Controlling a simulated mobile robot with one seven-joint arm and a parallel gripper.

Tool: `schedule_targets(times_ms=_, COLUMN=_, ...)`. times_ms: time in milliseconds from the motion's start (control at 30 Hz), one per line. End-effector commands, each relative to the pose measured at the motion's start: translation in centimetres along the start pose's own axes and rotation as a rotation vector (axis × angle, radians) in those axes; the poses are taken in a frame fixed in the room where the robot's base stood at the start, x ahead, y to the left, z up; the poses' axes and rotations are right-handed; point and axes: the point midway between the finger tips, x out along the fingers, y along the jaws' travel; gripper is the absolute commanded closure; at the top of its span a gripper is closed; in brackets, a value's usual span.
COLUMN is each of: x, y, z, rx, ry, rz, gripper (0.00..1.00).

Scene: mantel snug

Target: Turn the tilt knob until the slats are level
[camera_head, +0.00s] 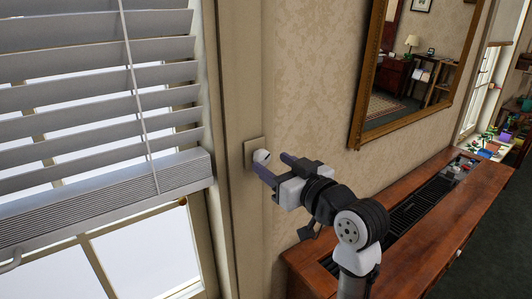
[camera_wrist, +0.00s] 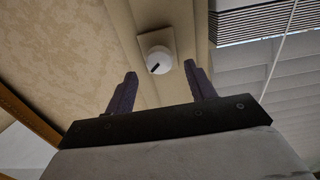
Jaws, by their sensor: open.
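The tilt knob (camera_head: 262,156) is a small white round knob on a beige plate (camera_head: 250,150) fixed to the window frame. In the wrist view the knob (camera_wrist: 158,60) shows a dark pointer mark running toward its lower left. My gripper (camera_head: 272,166) is open at the knob. In the wrist view its two fingers (camera_wrist: 160,80) stand to either side and below the knob, with a gap and nothing between them. Contact is not seen. The blind's grey slats (camera_head: 95,75) hang at the left and look tilted, with bright gaps between several of them.
A thick bottom rail (camera_head: 110,195) and a white cord (camera_head: 135,90) belong to the blind. A wooden cabinet (camera_head: 440,220) with a dark slotted top stands below right, under my arm. A gold-framed mirror (camera_head: 365,85) hangs on the patterned wall. Wall right of the knob is clear.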

Motion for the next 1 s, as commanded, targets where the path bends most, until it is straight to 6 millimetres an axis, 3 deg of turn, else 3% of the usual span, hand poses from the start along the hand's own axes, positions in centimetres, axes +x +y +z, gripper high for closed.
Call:
schedule_targets(times_ms=233, x=3.2, y=0.0, z=-0.1, rx=0.001, ry=-0.001, rz=-0.001, gripper=0.45)
schedule_targets(times_ms=600, x=3.8, y=0.0, z=0.0, rx=0.0, ry=0.0, rz=0.0, gripper=0.45)
schedule_targets(times_ms=933, x=3.7, y=0.0, z=0.0, rx=0.0, ry=0.0, rz=0.0, gripper=0.87)
schedule_targets(times_ms=1000, x=3.7, y=0.0, z=0.0, rx=-0.001, ry=0.0, rz=0.0, gripper=0.88)
